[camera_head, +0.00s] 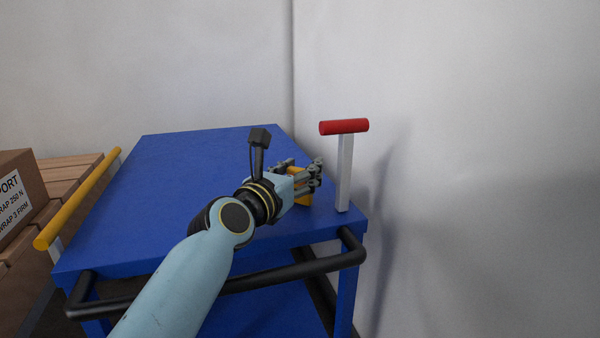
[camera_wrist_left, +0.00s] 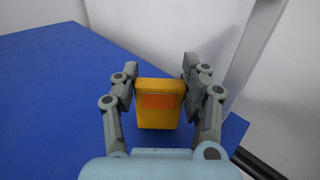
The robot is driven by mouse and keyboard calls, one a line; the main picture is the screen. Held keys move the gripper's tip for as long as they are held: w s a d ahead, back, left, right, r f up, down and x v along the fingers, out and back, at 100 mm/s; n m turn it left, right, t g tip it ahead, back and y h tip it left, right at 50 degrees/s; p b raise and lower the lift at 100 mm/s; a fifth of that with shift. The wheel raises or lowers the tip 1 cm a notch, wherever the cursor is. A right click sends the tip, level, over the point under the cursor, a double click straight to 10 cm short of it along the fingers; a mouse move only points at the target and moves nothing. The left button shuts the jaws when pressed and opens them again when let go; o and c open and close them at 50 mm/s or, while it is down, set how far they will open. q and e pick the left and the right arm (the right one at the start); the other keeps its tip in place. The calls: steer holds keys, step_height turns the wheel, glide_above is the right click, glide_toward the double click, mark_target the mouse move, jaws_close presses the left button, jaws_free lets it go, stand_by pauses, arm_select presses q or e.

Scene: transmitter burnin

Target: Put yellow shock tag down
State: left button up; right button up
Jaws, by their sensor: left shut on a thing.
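The yellow shock tag (camera_wrist_left: 157,116) is a small yellow block with an orange patch on its face. My left gripper (camera_wrist_left: 160,85) is shut on it, with one finger on each side. In the head view the tag (camera_head: 304,199) shows partly behind my left gripper (camera_head: 306,178), low over the blue cart top (camera_head: 190,165) near its right corner. I cannot tell whether the tag touches the surface. My right gripper is not in view.
A grey post (camera_head: 344,175) with a red crossbar (camera_head: 344,127) stands at the cart's right edge, close to my left fingers. A black handle (camera_head: 290,272) runs along the near side. A cardboard box (camera_head: 22,178) and yellow rail (camera_head: 80,197) are at left. The cart's far left is clear.

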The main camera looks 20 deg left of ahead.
arm_select(q)
steer(key=shift+f, duration=0.1)
steer(key=o, duration=0.5)
steer(key=shift+f, duration=0.1)
steer(key=o, duration=0.5)
steer(key=shift+c, duration=0.2)
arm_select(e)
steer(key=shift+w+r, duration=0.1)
arm_select(q)
steer(key=shift+r, duration=0.3)
steer(key=s, duration=0.4)
steer(key=s+a+p, duration=0.1)
steer(key=s, duration=0.3)
steer(key=s+a+p, duration=0.1)
steer(key=s, duration=0.2)
steer(key=shift+s+a+f, duration=0.1)
steer(key=shift+s+a, duration=0.05)
steer(key=shift+s, duration=0.25)
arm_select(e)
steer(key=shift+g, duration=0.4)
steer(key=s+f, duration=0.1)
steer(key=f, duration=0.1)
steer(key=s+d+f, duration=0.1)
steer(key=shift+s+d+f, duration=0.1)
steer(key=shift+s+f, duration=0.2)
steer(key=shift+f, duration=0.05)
